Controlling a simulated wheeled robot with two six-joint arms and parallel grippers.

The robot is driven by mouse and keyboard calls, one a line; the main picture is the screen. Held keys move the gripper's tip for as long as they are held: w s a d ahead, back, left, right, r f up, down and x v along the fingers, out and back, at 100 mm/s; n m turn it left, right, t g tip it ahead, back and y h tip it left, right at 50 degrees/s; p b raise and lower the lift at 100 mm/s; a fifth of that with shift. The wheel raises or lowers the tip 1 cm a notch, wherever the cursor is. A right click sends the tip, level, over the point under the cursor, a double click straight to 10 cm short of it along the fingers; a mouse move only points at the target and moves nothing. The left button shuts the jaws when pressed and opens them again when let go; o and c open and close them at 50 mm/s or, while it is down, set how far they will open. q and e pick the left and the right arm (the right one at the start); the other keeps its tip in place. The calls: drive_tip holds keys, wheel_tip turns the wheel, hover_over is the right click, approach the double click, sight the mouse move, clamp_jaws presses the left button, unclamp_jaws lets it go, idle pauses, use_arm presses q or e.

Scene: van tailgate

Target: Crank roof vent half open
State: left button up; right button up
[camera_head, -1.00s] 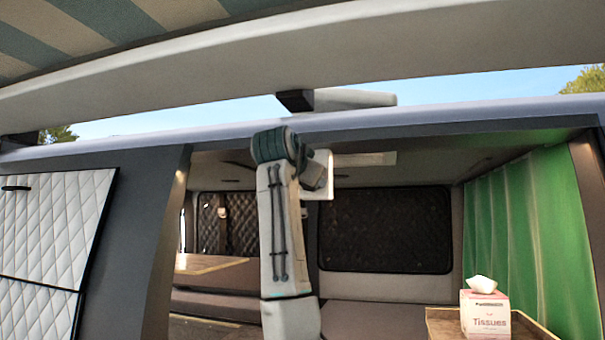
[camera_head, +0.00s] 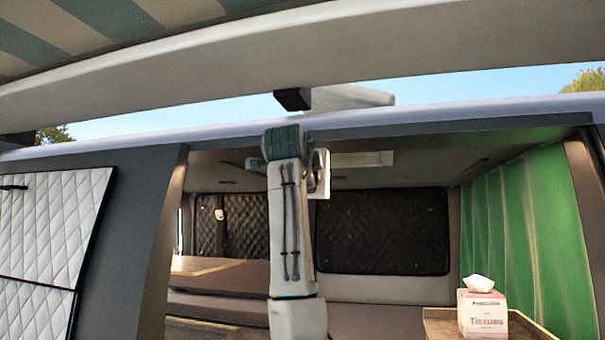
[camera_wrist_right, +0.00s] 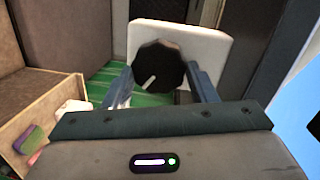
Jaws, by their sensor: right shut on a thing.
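The black knob (camera_wrist_right: 159,68), with a white pointer line slanting to lower left, sits on a white plate (camera_wrist_right: 210,45) in the right wrist view. My right gripper (camera_wrist_right: 160,85) has a finger on each side of the knob and is shut on it. In the head view my right arm rises in the middle; its gripper is hidden behind its wrist, beside the white plate (camera_head: 322,173). The pale roof vent lid (camera_head: 352,97) shows above the roof edge, tilted. A pale ceiling panel (camera_head: 362,159) shows inside. My left gripper is not in view.
The raised tailgate (camera_head: 300,60) spans the top, with a dark block (camera_head: 293,99) below its edge. A tissue box (camera_head: 482,313) stands on a wooden surface at lower right. A green curtain (camera_head: 525,230) hangs at right. A quilted panel (camera_head: 50,240) is at left.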

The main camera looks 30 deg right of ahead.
drive_tip(key=shift+a+r+m, duration=0.1)
drive_tip(key=shift+r+m, duration=0.25)
drive_tip(key=shift+m, duration=0.15)
drive_tip(key=shift+t, duration=0.3)
